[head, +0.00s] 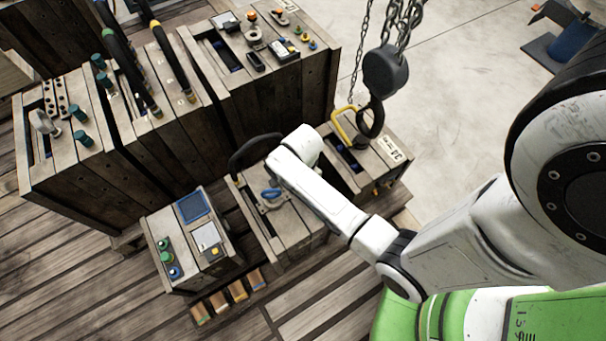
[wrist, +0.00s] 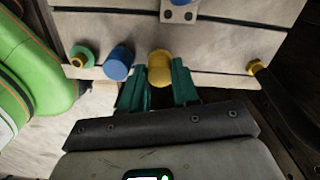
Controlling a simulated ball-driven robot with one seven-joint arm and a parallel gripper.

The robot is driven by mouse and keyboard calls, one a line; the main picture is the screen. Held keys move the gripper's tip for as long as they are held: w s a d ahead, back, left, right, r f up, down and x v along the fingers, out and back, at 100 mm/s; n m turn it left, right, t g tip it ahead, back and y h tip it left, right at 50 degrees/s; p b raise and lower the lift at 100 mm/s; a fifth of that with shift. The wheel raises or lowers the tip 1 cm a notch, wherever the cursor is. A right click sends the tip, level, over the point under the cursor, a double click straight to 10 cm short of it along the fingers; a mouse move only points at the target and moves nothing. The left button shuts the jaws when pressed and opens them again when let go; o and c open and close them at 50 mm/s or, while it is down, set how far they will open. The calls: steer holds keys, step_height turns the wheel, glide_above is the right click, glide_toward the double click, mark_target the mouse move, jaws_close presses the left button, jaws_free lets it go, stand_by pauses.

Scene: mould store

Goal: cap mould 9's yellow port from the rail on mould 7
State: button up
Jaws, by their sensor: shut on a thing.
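In the wrist view my gripper (wrist: 160,78) has its two dark green fingers on either side of a yellow cap (wrist: 159,65) and is shut on it. The cap is at the edge of a pale wooden mould (wrist: 215,52). A blue cap (wrist: 118,63) sits just left of it, and a green ring with a brass centre (wrist: 80,56) is further left. A brass fitting (wrist: 254,67) is at the right. In the head view my white wrist hides the gripper and the cap. I cannot read which mould is 7 or 9.
In the head view a dark hook block (head: 385,70) hangs on chains over the right-hand mould (head: 370,165), close to my arm. Taller wooden moulds (head: 265,95) stand behind. A small mould with coloured caps (head: 190,240) stands front left.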

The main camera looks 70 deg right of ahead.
steer(key=shift+f, duration=0.35)
stand_by(0.4)
steer(key=o, duration=1.1)
step_height(320, 180, up, 11)
steer(key=p, duration=0.2)
steer(key=shift+p, duration=0.4)
steer(key=s+a+r+n+p, duration=0.2)
steer(key=a+r+n, duration=0.1)
steer(key=r+n, duration=0.2)
steer(key=s+a+r+n+p, duration=0.2)
steer(key=r+n, duration=0.3)
steer(key=n, duration=0.4)
steer(key=s+a+r+n+t+p, duration=0.1)
steer(key=s+a+r+n+p, duration=0.2)
steer(key=n, duration=0.4)
steer(key=shift+s+a+r+n, duration=0.15)
steer(key=shift+a+r, duration=0.25)
steer(key=shift+r, duration=0.1)
steer(key=shift+s+a+r+n, duration=0.1)
steer(key=shift+a+r+n, duration=0.05)
steer(key=shift+a+r, duration=0.3)
